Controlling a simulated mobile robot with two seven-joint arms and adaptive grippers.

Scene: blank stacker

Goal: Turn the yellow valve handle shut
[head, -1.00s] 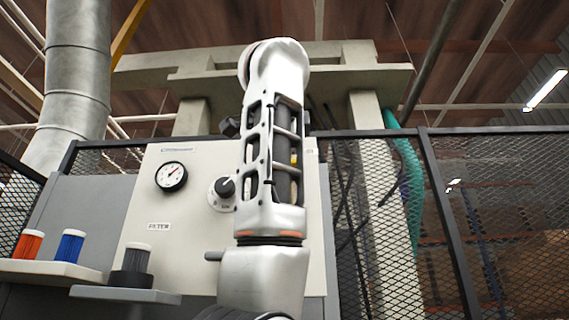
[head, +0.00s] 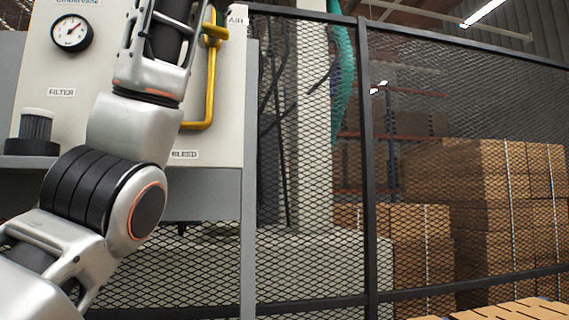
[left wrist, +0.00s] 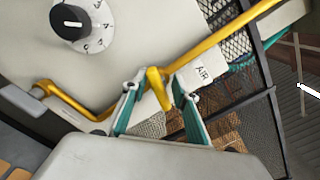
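In the left wrist view the yellow valve handle (left wrist: 157,90) stands out from the yellow pipe (left wrist: 205,45), close to the AIR label (left wrist: 204,73). My left gripper (left wrist: 153,92) has its two teal fingers spread, one on each side of the handle, with gaps visible; I see no clear grip on it. In the head view yellow valve parts (head: 215,30) show at the top, beside my left arm, above the yellow pipe (head: 211,90). The left fingers are not visible there. My right gripper is in neither view.
The pale panel (head: 215,150) carries a gauge (head: 72,33), a BLEED label (head: 184,155) and a dark filter (head: 35,130) at its left. A dial (left wrist: 70,22) is near the gripper. A mesh fence (head: 310,150) stands right of the panel, with cardboard boxes (head: 490,190) behind.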

